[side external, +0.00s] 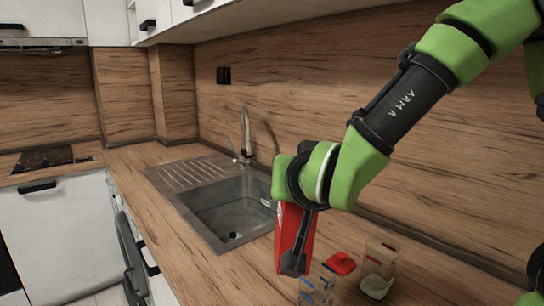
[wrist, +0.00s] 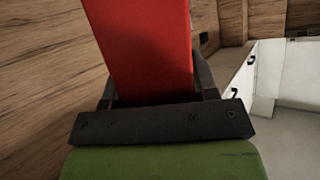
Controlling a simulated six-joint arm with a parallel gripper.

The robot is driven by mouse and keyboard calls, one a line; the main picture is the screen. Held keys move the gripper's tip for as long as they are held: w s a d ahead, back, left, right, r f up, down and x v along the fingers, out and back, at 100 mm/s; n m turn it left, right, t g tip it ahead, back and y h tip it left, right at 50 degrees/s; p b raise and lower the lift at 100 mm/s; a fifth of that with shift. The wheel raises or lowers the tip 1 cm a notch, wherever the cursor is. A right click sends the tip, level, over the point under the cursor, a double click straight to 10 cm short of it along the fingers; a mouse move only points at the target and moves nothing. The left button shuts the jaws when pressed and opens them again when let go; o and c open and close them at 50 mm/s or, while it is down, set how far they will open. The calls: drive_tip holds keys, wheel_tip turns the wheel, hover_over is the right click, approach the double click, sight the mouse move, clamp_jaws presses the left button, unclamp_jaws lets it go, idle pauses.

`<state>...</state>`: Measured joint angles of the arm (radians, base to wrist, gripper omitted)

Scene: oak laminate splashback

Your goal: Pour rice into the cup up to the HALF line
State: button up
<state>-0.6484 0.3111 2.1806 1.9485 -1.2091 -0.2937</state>
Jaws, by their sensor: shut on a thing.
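My gripper (side external: 293,262) is shut on a red carton (side external: 294,232) and holds it close to upright above the worktop. In the wrist view the carton (wrist: 142,45) fills the upper middle, between the two fingers. Its opening and contents do not show. A clear cup (side external: 316,284) with blue and red marks stands just below and right of the carton, cut by the bottom edge. A second clear container (side external: 378,276), also marked, stands farther right with pale, grainy contents low inside. I cannot read the marks or tell whether the nearer cup holds rice.
A red lid-like piece (side external: 341,263) lies on the wooden worktop (side external: 152,216) between the two clear containers. A steel sink (side external: 232,214) with a tap (side external: 245,130) is to the left. The wooden splashback (side external: 290,90) rises behind.

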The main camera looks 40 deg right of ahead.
sight(311, 232)
drive_tip(key=shift+m+g, duration=0.4)
drive_tip(key=shift+m, duration=0.4)
drive_tip(key=shift+s+f, duration=0.3)
drive_tip(key=shift+f, duration=0.95)
drive_tip(key=shift+s+f, duration=0.3)
drive_tip(key=shift+f, duration=0.95)
drive_tip(key=shift+s+f, duration=0.3)
drive_tip(key=shift+f, duration=0.95)
drive_tip(key=shift+f+m+y, duration=0.4)
drive_tip(key=shift+f+y, duration=0.4)
drive_tip(key=shift+f, duration=0.85)
drive_tip(key=shift+d+f, duration=0.1)
drive_tip(key=shift+f, duration=0.05)
drive_tip(key=shift+d+f+m+g+y, duration=0.1)
drive_tip(key=shift+f+m+g+y, duration=0.2)
drive_tip(key=shift+f+y, duration=0.3)
